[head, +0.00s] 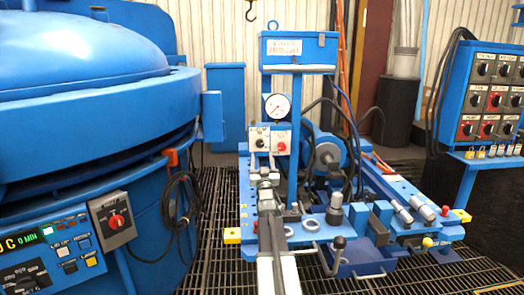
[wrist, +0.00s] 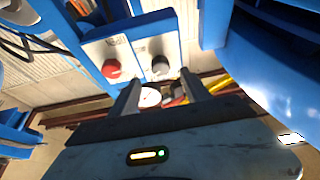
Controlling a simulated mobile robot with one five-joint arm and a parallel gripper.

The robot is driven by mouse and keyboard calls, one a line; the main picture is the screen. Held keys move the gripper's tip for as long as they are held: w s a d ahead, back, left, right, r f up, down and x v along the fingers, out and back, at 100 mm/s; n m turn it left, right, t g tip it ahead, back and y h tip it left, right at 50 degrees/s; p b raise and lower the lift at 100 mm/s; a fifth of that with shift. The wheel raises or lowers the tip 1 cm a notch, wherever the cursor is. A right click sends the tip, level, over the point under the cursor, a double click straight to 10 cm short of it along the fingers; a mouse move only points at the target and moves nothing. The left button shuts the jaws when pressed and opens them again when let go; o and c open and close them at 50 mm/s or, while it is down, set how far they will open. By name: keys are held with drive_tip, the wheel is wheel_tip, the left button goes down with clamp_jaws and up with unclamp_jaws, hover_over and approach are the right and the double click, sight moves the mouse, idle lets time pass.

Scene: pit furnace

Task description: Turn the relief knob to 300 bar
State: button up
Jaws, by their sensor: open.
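A black knob (head: 260,142) sits on the left of a small pale panel, beside a red button (head: 281,146). The knob's markings are too small to read. My gripper (head: 263,166) is in front of and just below this panel. In the wrist view, turned upside down, the knob (wrist: 160,67) lies between and a little beyond the two open fingertips (wrist: 162,80). I see no contact with it. The red button (wrist: 112,70) is to its left there. A round white gauge (head: 277,107) is above the panel; its reading is not legible.
A blue power unit bench (head: 325,240) with hoses, a motor (head: 325,153) and a lever (head: 338,243) spreads to the right of my arm. A large blue furnace (head: 80,110) stands left, with a control box (head: 113,220). A switch panel (head: 490,98) is far right.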

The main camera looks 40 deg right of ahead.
sight(260, 145)
drive_tip(key=p+x, duration=0.2)
drive_tip(key=x, duration=0.5)
drive_tip(key=shift+w+d+p, duration=0.15)
drive_tip(key=shift+w+p, duration=0.05)
drive_tip(key=shift+p, duration=0.1)
